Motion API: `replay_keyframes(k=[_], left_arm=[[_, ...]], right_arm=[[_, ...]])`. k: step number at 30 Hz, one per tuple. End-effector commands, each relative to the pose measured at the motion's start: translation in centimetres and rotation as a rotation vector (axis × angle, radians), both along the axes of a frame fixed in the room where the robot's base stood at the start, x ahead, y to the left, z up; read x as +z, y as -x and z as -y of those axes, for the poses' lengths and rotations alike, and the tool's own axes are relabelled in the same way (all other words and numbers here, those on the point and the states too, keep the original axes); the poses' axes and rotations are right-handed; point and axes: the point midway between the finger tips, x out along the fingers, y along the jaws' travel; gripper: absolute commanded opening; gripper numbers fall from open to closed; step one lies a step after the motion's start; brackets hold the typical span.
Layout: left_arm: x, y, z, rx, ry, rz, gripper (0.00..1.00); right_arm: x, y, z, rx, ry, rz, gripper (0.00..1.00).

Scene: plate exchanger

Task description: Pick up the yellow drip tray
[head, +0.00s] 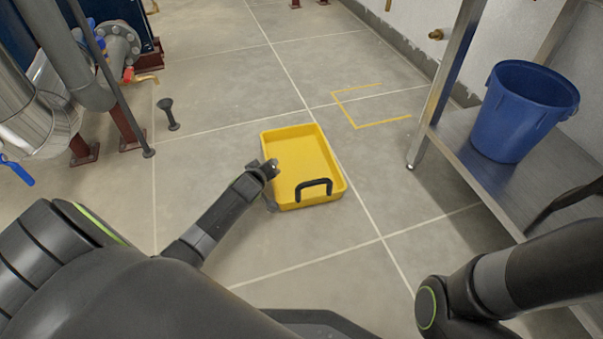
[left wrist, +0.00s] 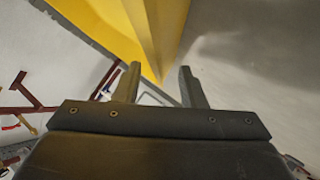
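The yellow drip tray (head: 306,157) lies on the tiled floor in the middle of the head view, with a black handle (head: 314,188) on its near end. My left gripper (head: 273,184) is at the tray's left long side, near the rim. In the left wrist view its two fingers (left wrist: 159,68) stand apart, and the yellow tray wall (left wrist: 153,35) comes down towards the gap between them. I cannot tell whether either finger touches the wall.
A blue bucket (head: 520,110) stands on a metal shelf (head: 455,140) at the right. Pipes with valves (head: 122,45) and red-brown supports stand at the left. A yellow corner marking (head: 383,122) lies on clear floor beyond the tray.

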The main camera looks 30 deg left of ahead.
Motion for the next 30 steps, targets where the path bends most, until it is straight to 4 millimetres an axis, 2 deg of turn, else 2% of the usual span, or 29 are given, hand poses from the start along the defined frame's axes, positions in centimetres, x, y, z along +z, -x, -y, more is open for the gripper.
replay_keyframes(k=[7, 16, 30], left_arm=[[0.05, -0.10, -0.04, 0.000, 0.000, 0.000, 0.37], [0.04, -0.09, -0.03, 0.000, 0.000, 0.000, 0.00], [0.09, -0.13, -0.01, 0.000, 0.001, 0.002, 0.00]], right_arm=[[-0.01, 0.02, -0.02, -0.002, 0.003, 0.002, 0.36], [-0.04, 0.00, -0.02, -0.004, 0.004, 0.001, 0.36], [-0.19, -0.20, 0.02, -0.007, 0.004, -0.008, 0.36]])
